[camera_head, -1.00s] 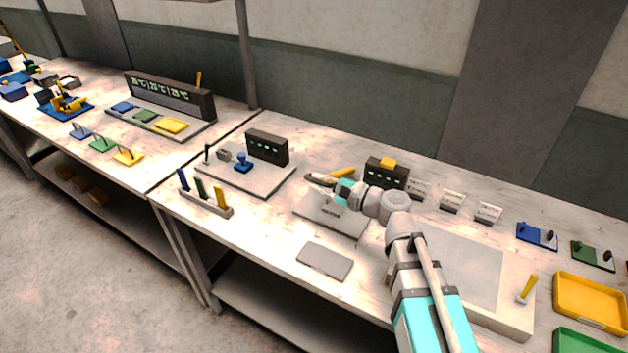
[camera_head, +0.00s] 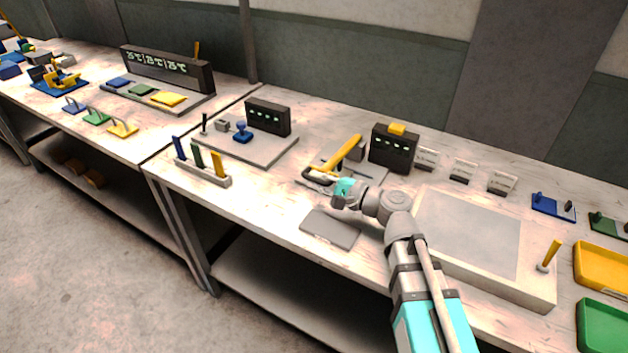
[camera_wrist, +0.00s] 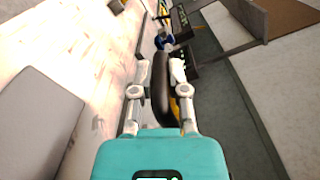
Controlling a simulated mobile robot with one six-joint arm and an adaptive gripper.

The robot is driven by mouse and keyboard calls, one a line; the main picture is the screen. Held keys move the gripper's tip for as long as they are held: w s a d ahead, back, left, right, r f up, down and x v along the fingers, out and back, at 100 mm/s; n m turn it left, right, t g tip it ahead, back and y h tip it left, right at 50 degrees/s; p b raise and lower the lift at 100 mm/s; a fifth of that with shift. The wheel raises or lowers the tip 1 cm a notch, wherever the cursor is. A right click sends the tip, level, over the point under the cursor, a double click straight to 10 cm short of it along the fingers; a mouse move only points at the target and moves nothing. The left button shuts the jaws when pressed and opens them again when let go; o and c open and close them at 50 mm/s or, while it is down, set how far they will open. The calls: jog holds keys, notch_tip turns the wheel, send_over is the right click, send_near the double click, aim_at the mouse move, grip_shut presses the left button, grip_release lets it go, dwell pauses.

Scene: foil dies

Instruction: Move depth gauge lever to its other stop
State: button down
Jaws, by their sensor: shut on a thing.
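The depth gauge lever is a yellow arm (camera_head: 340,155) with a dark grip, on a fixture with a grey base plate (camera_head: 372,174). It slants from the fixture's back down toward the bench front. My gripper (camera_head: 314,178) is at its front end, over the bench. In the wrist view the dark grip (camera_wrist: 161,88) lies between the two fingers of my gripper (camera_wrist: 160,75), which are shut on it. A bit of yellow shows beside the grip. My gripper and wrist hide part of the fixture, and I cannot make out its stops.
A dark display box (camera_head: 393,150) with a yellow top piece stands behind the fixture. A flat grey plate (camera_head: 331,229) lies in front, near the bench edge. A rack of upright coloured pieces (camera_head: 203,172) stands left. A large grey slab (camera_head: 470,240) is at the right.

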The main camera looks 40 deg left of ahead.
dwell(0.3)
jog(key=c, duration=0.6)
grip_release()
jog(key=shift+c, duration=0.2)
jog(key=w+d, duration=0.1)
jog(key=d, duration=1.1)
jog(key=shift+w, duration=0.15)
jog(key=shift+r, duration=0.1)
